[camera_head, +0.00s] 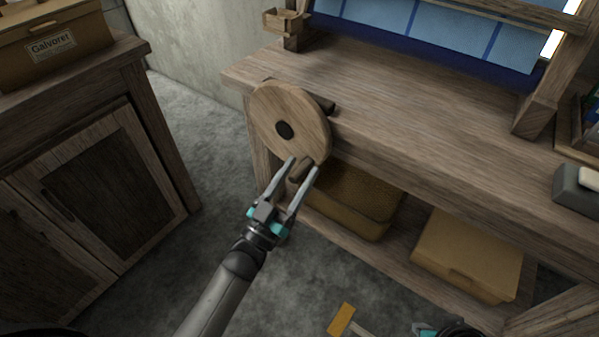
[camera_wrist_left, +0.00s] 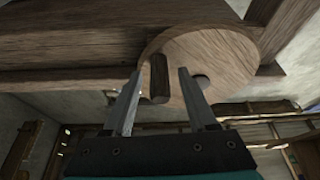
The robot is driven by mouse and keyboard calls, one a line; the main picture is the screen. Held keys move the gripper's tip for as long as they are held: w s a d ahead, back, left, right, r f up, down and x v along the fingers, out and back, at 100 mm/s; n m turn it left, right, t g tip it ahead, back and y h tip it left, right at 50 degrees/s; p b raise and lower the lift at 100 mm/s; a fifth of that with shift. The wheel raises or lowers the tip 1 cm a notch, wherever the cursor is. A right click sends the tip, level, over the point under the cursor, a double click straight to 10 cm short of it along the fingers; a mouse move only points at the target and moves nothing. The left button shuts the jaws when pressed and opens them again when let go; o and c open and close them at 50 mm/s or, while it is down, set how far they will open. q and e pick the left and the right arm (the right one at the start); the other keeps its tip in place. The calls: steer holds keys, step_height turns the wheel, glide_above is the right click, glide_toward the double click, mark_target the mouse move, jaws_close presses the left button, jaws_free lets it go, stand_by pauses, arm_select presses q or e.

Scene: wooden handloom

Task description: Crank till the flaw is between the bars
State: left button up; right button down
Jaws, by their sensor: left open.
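The round wooden crank wheel (camera_head: 278,112) with a dark hub is on the left front of the loom bench. Its peg handle (camera_head: 299,170) sticks out low on the wheel's face. My left gripper (camera_head: 304,164) is open with its fingers around the peg; in the left wrist view the peg (camera_wrist_left: 159,76) shows between the fingertips, with a gap visible on the right side. Blue cloth (camera_head: 425,28) with darker lines is on the loom, and a wooden bar (camera_head: 500,12) crosses it. I see no clear flaw. My right gripper (camera_head: 440,330) is cut off at the bottom edge.
A bin (camera_head: 350,205) and a lidded box (camera_head: 468,255) stand on the shelf under the bench (camera_head: 420,95). A cabinet (camera_head: 90,190) with a labelled box (camera_head: 50,42) is at left. A yellow piece (camera_head: 341,320) shows at the bottom. A grey block (camera_head: 575,190) lies at right.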

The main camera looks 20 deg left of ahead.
arm_select(q)
steer(key=shift+w+d+r, duration=0.1)
steer(key=shift+w+r, duration=0.05)
steer(key=shift+w, duration=0.15)
steer(key=shift+c, duration=0.4)
jaws_close()
stand_by(0.9)
